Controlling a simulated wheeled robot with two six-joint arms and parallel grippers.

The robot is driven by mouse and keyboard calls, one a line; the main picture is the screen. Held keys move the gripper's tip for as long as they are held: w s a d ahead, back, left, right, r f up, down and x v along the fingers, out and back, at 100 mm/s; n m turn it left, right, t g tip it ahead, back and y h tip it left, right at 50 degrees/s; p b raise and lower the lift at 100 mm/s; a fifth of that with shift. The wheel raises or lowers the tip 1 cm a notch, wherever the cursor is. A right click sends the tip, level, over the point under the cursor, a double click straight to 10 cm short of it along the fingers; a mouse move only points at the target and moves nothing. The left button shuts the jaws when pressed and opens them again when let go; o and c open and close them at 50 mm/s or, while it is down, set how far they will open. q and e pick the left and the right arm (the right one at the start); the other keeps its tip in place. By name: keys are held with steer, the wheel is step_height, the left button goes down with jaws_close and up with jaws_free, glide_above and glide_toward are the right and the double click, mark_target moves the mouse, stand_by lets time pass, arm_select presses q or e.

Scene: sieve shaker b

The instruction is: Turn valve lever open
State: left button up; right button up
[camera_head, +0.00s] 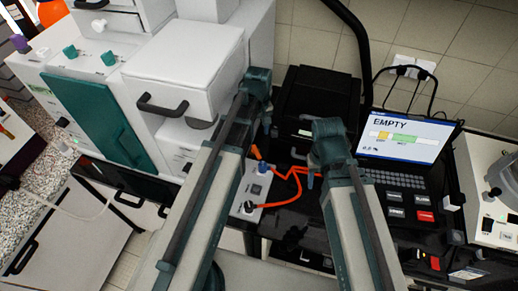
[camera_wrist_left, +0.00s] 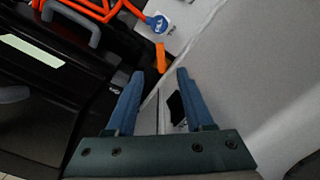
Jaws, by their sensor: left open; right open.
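A short orange piece that looks like the valve lever (camera_head: 257,153) sticks up at the back of a small pale control box (camera_head: 262,186). In the left wrist view the orange piece (camera_wrist_left: 160,57) lies just beyond and between my fingertips, apart from them. A round blue knob (camera_wrist_left: 157,22) sits past it on the box. My left gripper (camera_wrist_left: 158,75) is open, with nothing between its blue fingers. In the head view my left gripper (camera_head: 267,122) is mostly hidden by its own arm, above the box's far end. My right gripper (camera_head: 310,178) is open, right of the box.
Orange tubing (camera_head: 291,183) loops right of the box. A white machine (camera_head: 185,70) with a dark handle stands close on the left. A black case (camera_head: 318,97) is behind. A laptop (camera_head: 409,136) reading EMPTY is at the right.

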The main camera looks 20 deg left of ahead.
mark_target(259, 156)
arm_select(q)
steer(key=shift+f, duration=0.15)
arm_select(e)
steer(key=shift+f, duration=0.15)
arm_select(q)
step_height(259, 156, down, 14)
steer(key=b, duration=1.3)
steer(key=shift+r+b, duration=0.2)
steer(key=shift+b, duration=0.2)
arm_select(e)
step_height(259, 156, down, 14)
steer(key=shift+r, duration=0.2)
arm_select(q)
jaws_close()
